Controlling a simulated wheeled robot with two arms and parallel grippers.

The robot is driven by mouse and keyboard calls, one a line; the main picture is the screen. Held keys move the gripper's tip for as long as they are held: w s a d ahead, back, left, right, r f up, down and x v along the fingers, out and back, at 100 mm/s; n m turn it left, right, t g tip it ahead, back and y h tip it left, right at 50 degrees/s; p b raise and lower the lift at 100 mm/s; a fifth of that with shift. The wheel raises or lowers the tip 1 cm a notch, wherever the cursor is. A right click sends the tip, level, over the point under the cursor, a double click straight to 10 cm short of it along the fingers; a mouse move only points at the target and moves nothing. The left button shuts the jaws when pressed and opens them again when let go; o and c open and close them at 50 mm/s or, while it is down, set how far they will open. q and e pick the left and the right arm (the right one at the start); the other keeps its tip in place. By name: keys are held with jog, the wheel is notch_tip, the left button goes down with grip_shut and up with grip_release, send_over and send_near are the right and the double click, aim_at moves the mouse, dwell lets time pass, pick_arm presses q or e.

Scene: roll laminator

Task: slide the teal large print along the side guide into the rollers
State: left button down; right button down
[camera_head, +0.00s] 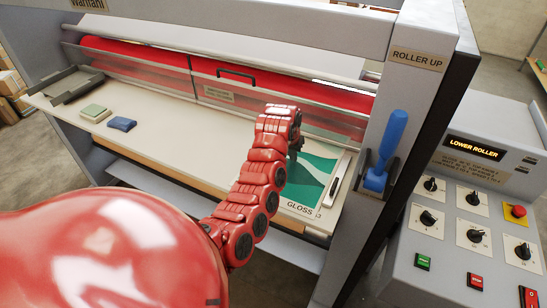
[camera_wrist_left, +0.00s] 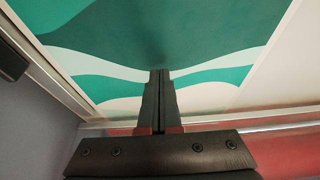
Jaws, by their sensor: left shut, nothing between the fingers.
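The teal large print (camera_head: 312,176), with white and pale green waves and the word GLOSS at its near end, lies flat at the right end of the feed table. The red roller (camera_head: 130,52) lies behind a clear guard. My right gripper is out of view.
The feed table (camera_head: 170,150) is clear left of my arm, except a green pad (camera_head: 95,113) and a blue pad (camera_head: 121,124). A blue-handled lever (camera_head: 388,145) stands on the right post. The control panel (camera_head: 470,215) at right displays LOWER ROLLER.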

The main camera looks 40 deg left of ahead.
aim_at(299, 156)
pick_arm(q)
jog(key=shift+f+b, duration=0.3)
jog(key=shift+f, duration=0.3)
jog(key=shift+b, duration=0.35)
dwell(0.4)
jog(key=shift+s+d+f+b, duration=0.15)
jog(key=shift+f+b, duration=0.1)
jog(key=shift+b, duration=0.15)
dwell(1.2)
jog(key=shift+w+b, duration=0.5)
jog(key=shift+b, duration=0.05)
jog(key=shift+w+a+b, duration=0.2)
jog(key=shift+w+b, duration=0.1)
jog(key=shift+w, duration=0.25)
jog(key=shift+w+a+b, duration=0.15)
jog(key=shift+w+b, duration=0.1)
jog(key=shift+w, duration=0.3)
jog(key=shift+w+r, duration=0.2)
jog(key=shift+w, duration=0.15)
